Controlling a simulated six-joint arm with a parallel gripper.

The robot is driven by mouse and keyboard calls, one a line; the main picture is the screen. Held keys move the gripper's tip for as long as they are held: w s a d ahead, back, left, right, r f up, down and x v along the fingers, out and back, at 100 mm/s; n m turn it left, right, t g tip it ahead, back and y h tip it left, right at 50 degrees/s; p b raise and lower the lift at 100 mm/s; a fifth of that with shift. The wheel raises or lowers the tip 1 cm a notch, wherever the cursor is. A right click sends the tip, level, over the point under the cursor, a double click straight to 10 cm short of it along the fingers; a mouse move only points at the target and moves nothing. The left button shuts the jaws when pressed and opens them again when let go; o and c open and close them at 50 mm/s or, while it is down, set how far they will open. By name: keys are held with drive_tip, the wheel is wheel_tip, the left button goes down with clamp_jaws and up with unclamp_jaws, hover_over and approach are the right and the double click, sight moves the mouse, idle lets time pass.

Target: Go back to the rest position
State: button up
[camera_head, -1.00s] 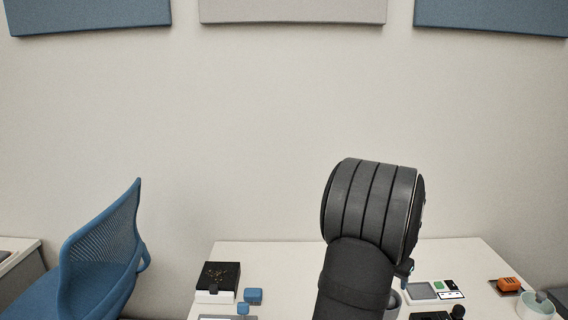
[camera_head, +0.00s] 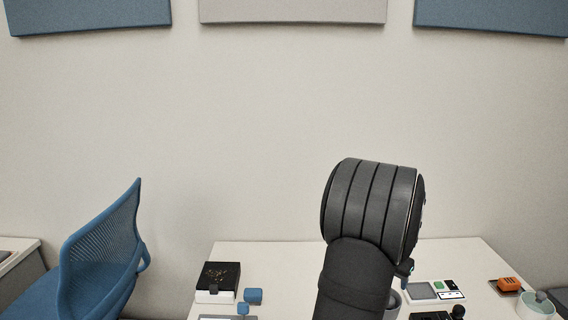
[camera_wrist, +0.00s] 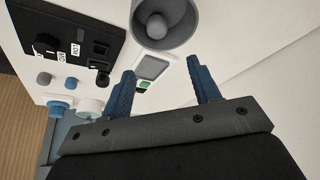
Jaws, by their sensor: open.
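My gripper (camera_wrist: 163,93) shows in the wrist view, with two blue fingers set wide apart and nothing between them. It is open and above the white table (camera_wrist: 250,60). A grey round cup (camera_wrist: 190,35) with a ball-like shape inside lies beyond the fingers in the wrist view.
A black box (camera_head: 218,276) and blue blocks (camera_head: 254,295) stand on the table's left. A grey-screened device (camera_head: 420,291), an orange object (camera_head: 508,284) and a pale green pot (camera_head: 536,306) are at the right. A blue chair (camera_head: 104,255) stands left of the table.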

drive_tip(key=x, duration=0.7)
drive_tip(key=shift+f, duration=0.3)
wheel_tip(320, 180, up, 6)
drive_tip(key=s+d+r, duration=0.1)
drive_tip(key=s+d, duration=0.6)
drive_tip(key=s, duration=0.2)
drive_tip(key=s+d+r, duration=0.2)
drive_tip(key=s+d, duration=0.4)
drive_tip(key=s, duration=0.4)
drive_tip(key=w+a+f, duration=0.1)
drive_tip(key=w+f, duration=0.1)
drive_tip(key=w, duration=0.1)
drive_tip(key=w+a+f, duration=0.1)
drive_tip(key=w+f, duration=0.1)
drive_tip(key=w, duration=0.2)
drive_tip(key=w+a+f, duration=0.1)
drive_tip(key=w+f, duration=0.2)
drive_tip(key=w, duration=0.1)
drive_tip(key=shift+w+a+f, duration=0.15)
drive_tip(key=shift+w+f, duration=0.25)
drive_tip(key=shift+f, duration=0.05)
